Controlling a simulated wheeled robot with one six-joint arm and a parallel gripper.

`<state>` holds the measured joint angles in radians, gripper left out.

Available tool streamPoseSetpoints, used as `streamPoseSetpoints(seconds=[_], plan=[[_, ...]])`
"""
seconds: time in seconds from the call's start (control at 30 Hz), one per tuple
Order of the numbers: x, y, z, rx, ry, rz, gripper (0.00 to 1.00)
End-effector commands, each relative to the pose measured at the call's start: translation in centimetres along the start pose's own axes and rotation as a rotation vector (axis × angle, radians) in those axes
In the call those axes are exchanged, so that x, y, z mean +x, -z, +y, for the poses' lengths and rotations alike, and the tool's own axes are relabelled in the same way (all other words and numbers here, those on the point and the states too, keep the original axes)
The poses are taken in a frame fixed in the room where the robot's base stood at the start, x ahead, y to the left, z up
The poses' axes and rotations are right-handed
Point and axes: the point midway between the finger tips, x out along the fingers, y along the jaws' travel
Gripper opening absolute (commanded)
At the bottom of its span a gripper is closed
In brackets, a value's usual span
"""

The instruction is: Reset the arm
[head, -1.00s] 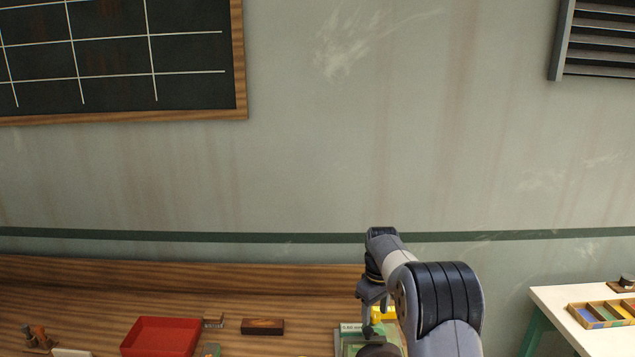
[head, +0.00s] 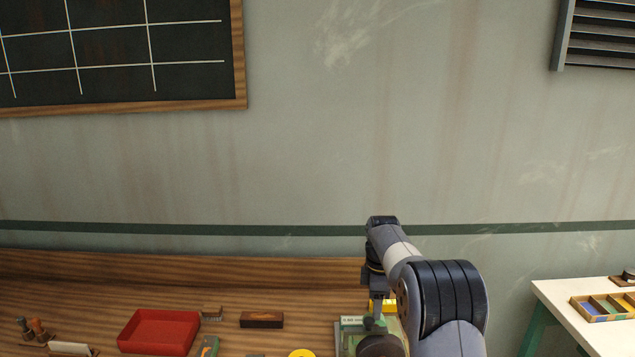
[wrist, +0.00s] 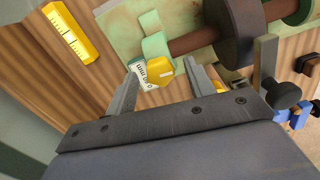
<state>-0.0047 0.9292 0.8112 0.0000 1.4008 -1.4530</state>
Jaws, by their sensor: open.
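My gripper (wrist: 163,85) is open in the wrist view, its two fingers pointing at a green machine (wrist: 178,12) with a dark drum (wrist: 236,32) on a brown shaft. A yellow knob-like part (wrist: 160,72) and a white label (wrist: 141,80) show between the fingers; I cannot tell whether they touch. In the head view my arm reaches over the bench from the right, with my gripper (head: 379,308) low over the green machine (head: 350,335). The fingertips are hard to make out there.
The wooden bench (head: 100,285) holds a red tray (head: 158,331), a dark wooden block (head: 262,320) and a yellow round thing (head: 301,353). A yellow marked bar (wrist: 70,32) lies beside the machine. A white table (head: 560,300) with a compartment box (head: 607,306) stands right.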

Motion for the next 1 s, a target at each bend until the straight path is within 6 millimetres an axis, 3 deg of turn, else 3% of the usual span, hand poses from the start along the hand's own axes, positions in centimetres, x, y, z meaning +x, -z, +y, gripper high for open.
streamPoseSetpoints(seconds=[0.2, 0.4, 1.0], plan=[[-0.5, 0.0, 0.0, -0.119, -0.003, 0.0, 0.51], [-1.9, 0.0, 0.0, -0.115, -0.001, 0.0, 0.51], [-2.7, -0.1, 0.2, -0.082, -0.053, 0.027, 0.51]])
